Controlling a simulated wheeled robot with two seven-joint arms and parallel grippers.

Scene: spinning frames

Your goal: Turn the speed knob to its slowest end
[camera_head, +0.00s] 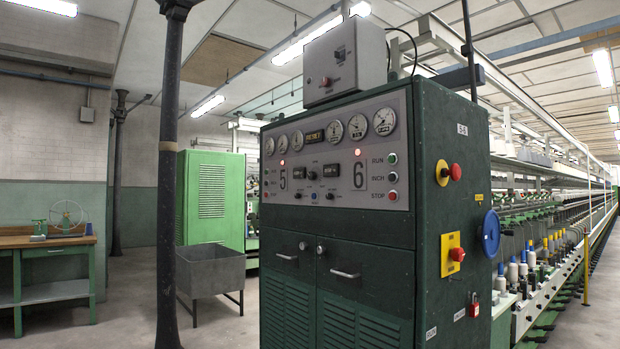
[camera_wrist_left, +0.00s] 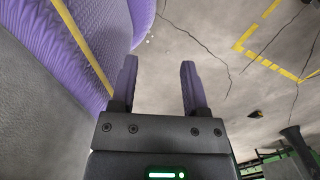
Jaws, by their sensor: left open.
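A dark green control cabinet (camera_head: 365,270) stands in the middle of the head view, with a light grey panel (camera_head: 375,115) on its upper front. Small black knobs (camera_head: 311,174) sit on the panel between the large numbers 5 and 6. Which one is the speed knob, and where it points, is too small to tell. My left gripper (camera_wrist_left: 158,65) is open and empty in the left wrist view, its two fingers apart over a cracked grey floor. It does not show in the head view, so it is away from the panel. My right gripper is in neither view.
A dark post (camera_head: 170,180) stands left of the cabinet, near a grey bin (camera_head: 212,272). A workbench (camera_head: 50,250) is at far left. A long spinning frame (camera_head: 550,260) runs back at right. A purple ribbed surface (camera_wrist_left: 75,50) lies close beside my left gripper.

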